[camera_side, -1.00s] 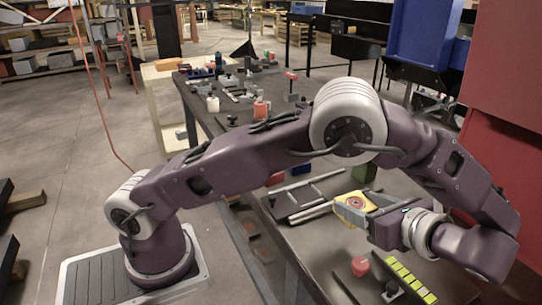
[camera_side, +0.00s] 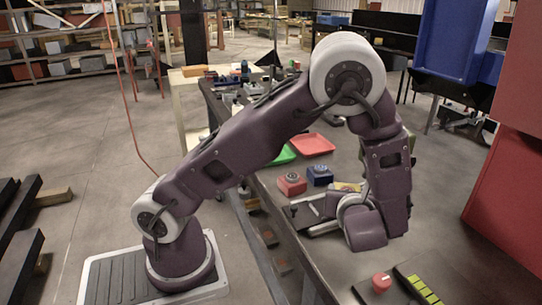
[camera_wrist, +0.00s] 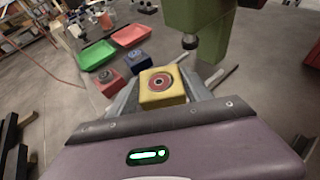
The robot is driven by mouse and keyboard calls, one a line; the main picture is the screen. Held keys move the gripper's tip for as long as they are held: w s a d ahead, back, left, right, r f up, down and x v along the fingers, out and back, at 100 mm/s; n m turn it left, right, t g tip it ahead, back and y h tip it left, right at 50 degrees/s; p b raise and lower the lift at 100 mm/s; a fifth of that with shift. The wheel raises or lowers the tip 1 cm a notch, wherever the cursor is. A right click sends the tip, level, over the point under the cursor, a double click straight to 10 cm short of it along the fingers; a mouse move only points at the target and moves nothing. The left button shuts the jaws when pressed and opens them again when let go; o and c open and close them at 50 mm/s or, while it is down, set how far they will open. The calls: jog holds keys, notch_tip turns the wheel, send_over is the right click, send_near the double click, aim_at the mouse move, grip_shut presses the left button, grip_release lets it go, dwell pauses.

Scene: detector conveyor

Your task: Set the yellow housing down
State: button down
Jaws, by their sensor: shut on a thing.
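The yellow housing (camera_wrist: 162,98) is a small block with a dark red and grey round part on top. In the wrist view it sits between the two fingers of my gripper (camera_wrist: 163,84), which is shut on it. In the side view my wrist hides most of the gripper, and only a yellow sliver (camera_side: 346,186) shows beside it, probably the housing. I cannot tell whether the housing's underside touches a surface.
A red housing (camera_side: 291,185) and a blue housing (camera_side: 320,175) stand close by. Beyond them lie a green tray (camera_side: 283,155) and a red tray (camera_side: 312,144). A green post (camera_wrist: 212,40) rises close on the right in the wrist view. A red button (camera_side: 381,281) is nearer the front.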

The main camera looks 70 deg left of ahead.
jog(key=a+r+n+g+y, duration=0.1)
jog(key=a+r+n+g, duration=0.1)
jog(key=a, duration=0.8)
notch_tip(320, 180, up, 2)
jog(key=n+g, duration=0.9)
jog(key=g, duration=0.1)
send_over(287, 155)
jog(key=s, duration=0.5)
jog(key=shift+g, duration=0.3)
jog(key=f, duration=0.6)
jog(key=a+f, duration=0.1)
jog(key=f, duration=0.2)
jog(key=shift+w+f, duration=0.15)
jog(key=shift+w, duration=0.1)
jog(key=shift+c, duration=2.2)
grip_release()
jog(key=shift+f, duration=0.15)
